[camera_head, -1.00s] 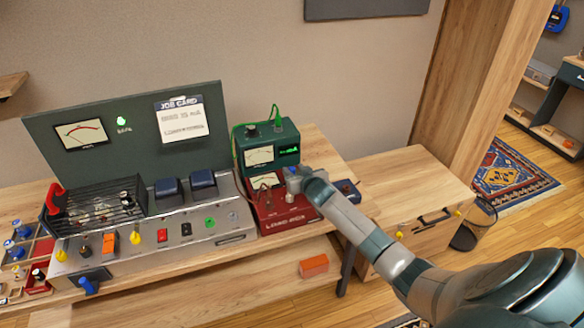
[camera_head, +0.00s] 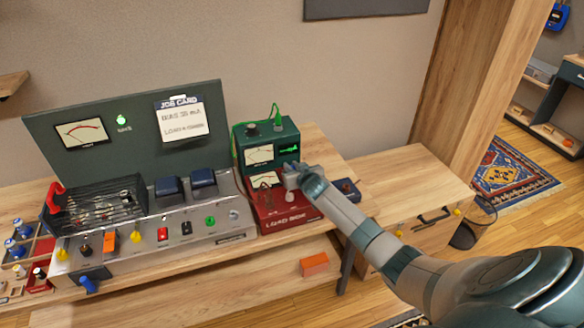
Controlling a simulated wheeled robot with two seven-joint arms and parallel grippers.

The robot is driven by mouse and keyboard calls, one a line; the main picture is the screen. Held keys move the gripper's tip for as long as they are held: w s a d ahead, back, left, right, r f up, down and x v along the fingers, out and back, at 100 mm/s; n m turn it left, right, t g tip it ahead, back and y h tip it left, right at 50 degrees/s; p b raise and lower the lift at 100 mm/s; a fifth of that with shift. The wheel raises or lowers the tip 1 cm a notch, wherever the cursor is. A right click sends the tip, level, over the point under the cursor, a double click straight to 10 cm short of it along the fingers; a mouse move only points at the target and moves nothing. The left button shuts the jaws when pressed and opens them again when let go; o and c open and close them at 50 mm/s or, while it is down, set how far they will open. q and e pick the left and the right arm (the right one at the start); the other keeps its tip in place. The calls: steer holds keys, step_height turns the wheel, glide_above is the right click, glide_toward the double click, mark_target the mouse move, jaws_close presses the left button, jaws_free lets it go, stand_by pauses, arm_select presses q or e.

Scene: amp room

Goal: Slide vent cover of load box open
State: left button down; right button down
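The red load box (camera_head: 285,220) stands at the right end of the bench, with its name on the front face and a meter on top. A green instrument (camera_head: 267,150) stands behind it. My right gripper (camera_head: 287,174) is over the load box's upper right part, close to the meter. It hides part of the box's top, and I cannot make out the vent cover. The fingers are too small to tell whether they are open or shut, or whether they touch the box. My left gripper is not in view.
A grey control panel (camera_head: 155,250) with switches and a black cage (camera_head: 98,208) lies left of the load box. A dark board with a job card (camera_head: 181,120) rises behind. A small blue-topped box (camera_head: 345,190) stands right. A wooden cabinet (camera_head: 410,180) is further right.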

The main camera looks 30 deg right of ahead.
steer(key=d, duration=0.3)
steer(key=s+d, duration=0.1)
steer(key=d, duration=0.1)
steer(key=shift+s+d, duration=0.2)
steer(key=shift+d, duration=0.2)
steer(key=c, duration=1.8)
jaws_free()
steer(key=shift+o, duration=0.8)
steer(key=shift+d, duration=0.15)
steer(key=shift+s+a, duration=0.15)
steer(key=shift+a, duration=0.1)
steer(key=b+v, duration=0.2)
steer(key=v, duration=1.5)
steer(key=shift+b, duration=0.4)
steer(key=shift+s+f, duration=0.1)
steer(key=shift+s, duration=0.05)
